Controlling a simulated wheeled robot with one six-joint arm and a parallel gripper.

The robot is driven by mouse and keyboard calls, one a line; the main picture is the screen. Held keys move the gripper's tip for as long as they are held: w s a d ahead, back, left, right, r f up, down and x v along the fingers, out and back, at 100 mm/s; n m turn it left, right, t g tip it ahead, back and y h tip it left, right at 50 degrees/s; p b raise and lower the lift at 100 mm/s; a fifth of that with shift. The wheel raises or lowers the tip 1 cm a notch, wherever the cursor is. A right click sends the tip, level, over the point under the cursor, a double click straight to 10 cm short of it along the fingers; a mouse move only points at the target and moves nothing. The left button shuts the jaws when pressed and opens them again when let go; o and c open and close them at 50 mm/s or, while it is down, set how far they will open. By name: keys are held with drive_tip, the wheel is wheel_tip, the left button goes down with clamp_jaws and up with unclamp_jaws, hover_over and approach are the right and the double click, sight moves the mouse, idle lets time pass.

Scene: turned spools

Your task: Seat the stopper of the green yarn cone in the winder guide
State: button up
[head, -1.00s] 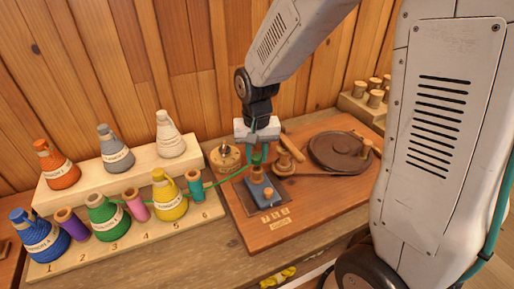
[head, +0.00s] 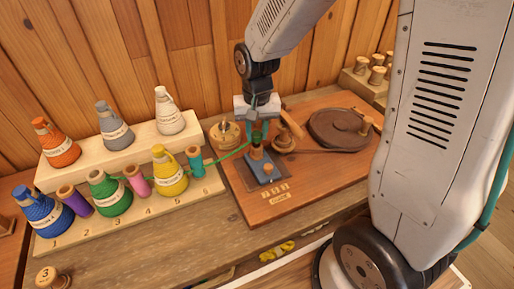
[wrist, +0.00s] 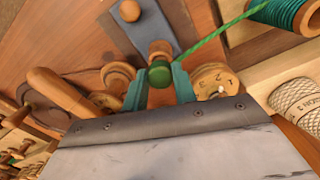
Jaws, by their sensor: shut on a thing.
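My gripper (head: 257,140) is shut on the green stopper (wrist: 160,73), with one teal finger on each side of it. The stopper also shows in the head view (head: 256,137). The winder guide (head: 263,172) is a blue-grey block on the winder board, with wooden pegs; its plate shows in the wrist view (wrist: 148,28). The stopper is over the guide's rear end, close to a wooden piece below it; I cannot tell whether they touch. Green yarn (wrist: 213,36) runs taut from the stopper to the left, toward the green yarn cone (head: 108,195).
The cone rack (head: 140,224) holds blue, green and yellow cones with small spools between; orange, grey and white cones stand on the raised step (head: 75,172) behind. A dark turntable (head: 338,130) and round wooden parts (head: 225,133) flank the gripper.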

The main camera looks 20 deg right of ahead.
drive_tip(key=shift+f, duration=1)
drive_tip(key=o, duration=1.4)
drive_tip(key=shift+r, duration=4.5)
drive_tip(key=s+d+r+n, duration=0.1)
drive_tip(key=s+r, duration=0.2)
drive_tip(key=s, duration=0.4)
drive_tip(key=s+d+r+n+t, duration=0.1)
drive_tip(key=s+r, duration=0.2)
drive_tip(key=s, duration=0.4)
drive_tip(key=s+d+r+n, duration=0.1)
drive_tip(key=s+r, duration=0.2)
drive_tip(key=s, duration=0.4)
drive_tip(key=shift+s+d+r+n, duration=0.15)
drive_tip(key=shift+s+r+n, duration=0.15)
drive_tip(key=shift+s+r, duration=0.1)
